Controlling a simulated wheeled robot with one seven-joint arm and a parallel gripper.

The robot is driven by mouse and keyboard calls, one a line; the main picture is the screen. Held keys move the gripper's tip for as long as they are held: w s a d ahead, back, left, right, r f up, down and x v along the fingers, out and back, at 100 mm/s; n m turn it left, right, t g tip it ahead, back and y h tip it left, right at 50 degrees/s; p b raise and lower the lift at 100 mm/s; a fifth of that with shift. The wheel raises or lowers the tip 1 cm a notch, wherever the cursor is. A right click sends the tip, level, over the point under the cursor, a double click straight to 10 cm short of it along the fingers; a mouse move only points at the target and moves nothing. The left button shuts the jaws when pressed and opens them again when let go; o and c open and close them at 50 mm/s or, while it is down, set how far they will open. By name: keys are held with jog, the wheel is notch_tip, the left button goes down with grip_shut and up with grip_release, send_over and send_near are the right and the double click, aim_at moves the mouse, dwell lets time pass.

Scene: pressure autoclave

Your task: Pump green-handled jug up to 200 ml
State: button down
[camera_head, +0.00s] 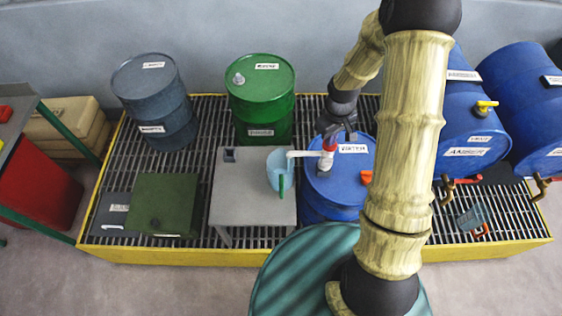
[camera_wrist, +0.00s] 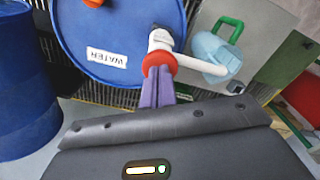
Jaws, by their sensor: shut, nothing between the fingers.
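The light blue jug (camera_head: 278,163) with a green handle (camera_head: 281,185) stands on a small grey table. In the wrist view the jug (camera_wrist: 212,56) shows at the upper right, its handle turned away from the drum. A white pump (camera_head: 325,165) with a red collar stands on top of the blue drum (camera_head: 352,180), labelled WATER in the wrist view (camera_wrist: 78,30). The pump's white spout (camera_head: 303,153) reaches over the jug's mouth. My gripper (camera_wrist: 157,72), with purple fingers, is shut and empty over the pump's red collar (camera_wrist: 158,62). Contact and the jug's liquid level cannot be made out.
The grey table (camera_head: 235,195) stands on a yellow-edged grating. A green drum (camera_head: 262,95) and a grey drum (camera_head: 155,105) stand behind and left. A green box (camera_head: 165,205) is left of the table. More blue drums (camera_head: 520,90) lie at the right.

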jog(key=shift+f+b, duration=0.4)
jog(key=shift+f, duration=0.25)
jog(key=shift+r+p, duration=1.9)
jog(key=shift+r, duration=0.45)
jog(key=shift+f, duration=0.2)
